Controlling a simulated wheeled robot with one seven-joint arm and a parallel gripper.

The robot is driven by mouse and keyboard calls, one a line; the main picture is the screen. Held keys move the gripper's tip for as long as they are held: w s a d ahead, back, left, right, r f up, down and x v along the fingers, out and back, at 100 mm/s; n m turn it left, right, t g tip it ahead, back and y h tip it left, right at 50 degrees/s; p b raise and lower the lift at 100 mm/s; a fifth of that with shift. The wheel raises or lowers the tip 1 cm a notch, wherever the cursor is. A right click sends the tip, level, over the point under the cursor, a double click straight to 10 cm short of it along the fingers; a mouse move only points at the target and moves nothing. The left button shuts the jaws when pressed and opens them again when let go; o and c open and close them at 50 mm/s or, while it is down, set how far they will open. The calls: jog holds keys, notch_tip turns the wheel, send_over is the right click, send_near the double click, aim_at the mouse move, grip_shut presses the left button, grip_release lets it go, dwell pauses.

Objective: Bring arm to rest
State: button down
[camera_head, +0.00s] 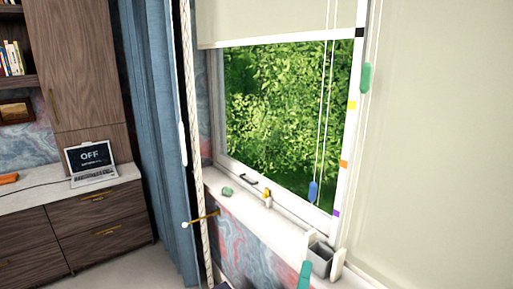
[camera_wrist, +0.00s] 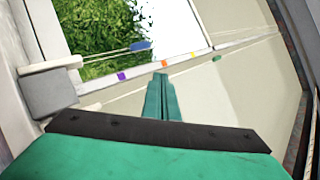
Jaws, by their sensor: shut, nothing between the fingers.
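My gripper (camera_wrist: 161,82) shows in the wrist view as two green fingers pressed together, with nothing between them. They point up toward the window and its right blind. In the head view a teal piece (camera_head: 305,275) at the bottom edge looks like the tip of my gripper, beside the grey box at the sill's near end. The rest of my arm is out of that view. I see no contact between the fingers and anything else.
A grey box (camera_head: 320,259) with white pegs stands on the windowsill (camera_head: 285,232). Blind cords hang with a blue pull (camera_head: 313,191) and a green pull (camera_head: 366,78). A blue curtain (camera_head: 160,130) and a laptop (camera_head: 90,165) are at left.

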jog(key=s+a+f+n+g+y, duration=0.2)
jog(key=s+a+f+n+y, duration=0.15)
jog(key=s+f+n, duration=0.45)
jog(key=s+a+f+n+g+y, duration=0.1)
jog(key=s+a+f+n+y, duration=0.3)
jog(key=s+f, duration=0.55)
jog(key=s+a+f+n+g+y, duration=0.1)
jog(key=s+a+f+n+g, duration=0.1)
jog(key=s+n, duration=0.4)
jog(key=s+a+f+n+g, duration=0.2)
jog(key=s+n, duration=0.5)
jog(key=s, duration=0.9)
jog(key=shift+s+a+g+y, duration=0.3)
jog(key=shift+a+g, duration=0.25)
jog(key=shift+g, duration=0.25)
